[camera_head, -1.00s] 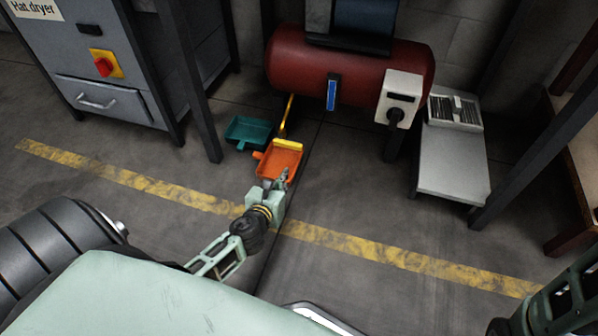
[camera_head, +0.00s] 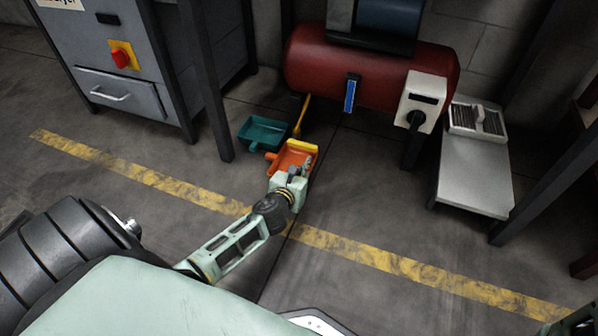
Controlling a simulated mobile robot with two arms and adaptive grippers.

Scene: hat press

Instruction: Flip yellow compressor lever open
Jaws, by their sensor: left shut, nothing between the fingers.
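The red compressor tank (camera_head: 385,75) stands at the upper middle. A blue lever (camera_head: 350,94) hangs on its front. A thin yellow bar (camera_head: 301,116) slants below the tank's left end; I cannot tell whether it is the compressor lever or a brush handle. My left gripper (camera_head: 301,168) is shut and empty. In the picture it is over the orange dustpan, below the yellow bar and apart from it; its height is hard to judge. Only a bit of my right arm shows at the bottom right corner; its gripper is out of view.
An orange dustpan (camera_head: 291,155) with a yellow edge and a teal dustpan (camera_head: 262,133) lie on the floor. A white switch box (camera_head: 421,96) is on the tank's right. A grey hat dryer cabinet (camera_head: 125,60) is at left, a grey press (camera_head: 476,170) at right. Dark posts flank the tank.

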